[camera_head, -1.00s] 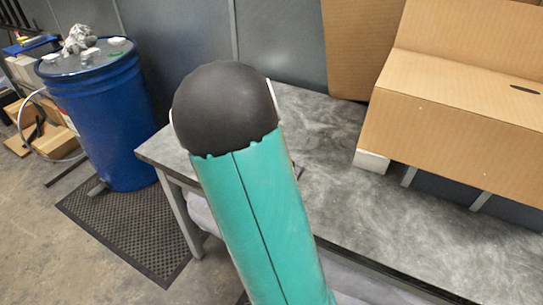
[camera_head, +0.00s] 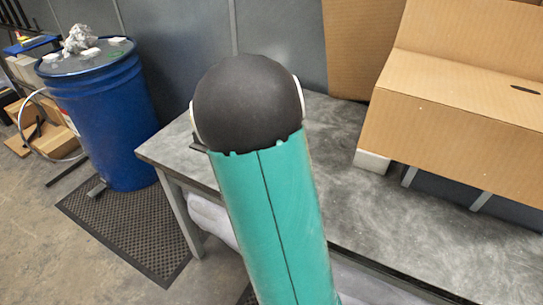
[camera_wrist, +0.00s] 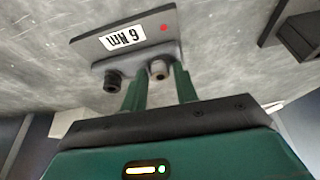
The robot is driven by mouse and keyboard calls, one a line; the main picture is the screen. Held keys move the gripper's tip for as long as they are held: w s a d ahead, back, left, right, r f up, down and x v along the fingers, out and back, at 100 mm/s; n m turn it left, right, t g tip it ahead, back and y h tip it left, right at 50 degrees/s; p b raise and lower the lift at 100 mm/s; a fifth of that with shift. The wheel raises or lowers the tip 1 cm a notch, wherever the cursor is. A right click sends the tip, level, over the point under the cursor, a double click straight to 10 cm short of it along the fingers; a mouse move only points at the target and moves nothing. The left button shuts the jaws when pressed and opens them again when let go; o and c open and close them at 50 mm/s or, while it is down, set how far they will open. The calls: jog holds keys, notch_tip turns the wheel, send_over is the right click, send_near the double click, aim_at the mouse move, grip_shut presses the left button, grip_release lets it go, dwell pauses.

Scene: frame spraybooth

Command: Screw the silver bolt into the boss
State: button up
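In the wrist view, a grey block (camera_wrist: 130,55) on the worktop carries a label plate reading "6 Nm", seen upside down, with a red dot. A silver bolt (camera_wrist: 158,71) and a dark bolt or socket (camera_wrist: 113,83) show side by side at its near edge. My gripper (camera_wrist: 159,78) has two green fingers, apart, one on each side of the silver bolt; a small gap seems to show on both sides. How deep the silver bolt sits in the block cannot be seen. In the head view, my arm hides the gripper, bolt and block.
The grey worktop (camera_head: 400,215) is mostly bare. A large cardboard box (camera_head: 455,130) stands on its right side. A blue drum (camera_head: 110,125) stands on the floor at the left. Dark blocks (camera_wrist: 300,35) lie at the upper right in the wrist view.

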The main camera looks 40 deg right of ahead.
jog(key=n+t, duration=0.1)
jog(key=n, duration=0.2)
jog(key=shift+s+d+y, duration=0.1)
jog(key=shift+y, duration=0.2)
jog(key=shift+n+t+y, duration=0.3)
jog(key=shift+n, duration=0.8)
jog(key=shift+d+n, duration=0.1)
jog(key=shift+n, duration=0.7)
jog(key=shift+n+t+y, duration=0.5)
jog(key=shift+n+y, duration=0.2)
jog(key=shift+n, duration=0.7)
jog(key=n+y, duration=0.1)
jog(key=n, duration=0.1)
jog(key=shift+d+n, duration=0.1)
jog(key=shift+n, duration=0.2)
jog(key=n+y, duration=0.1)
jog(key=n, duration=0.1)
jog(key=n+y, duration=0.1)
jog(key=n, duration=0.2)
jog(key=shift+d, duration=0.1)
jog(key=n+y, duration=0.1)
jog(key=n, duration=0.2)
jog(key=n+g, duration=0.1)
jog(key=n, duration=0.2)
jog(key=shift+y, duration=0.4)
grip_shut()
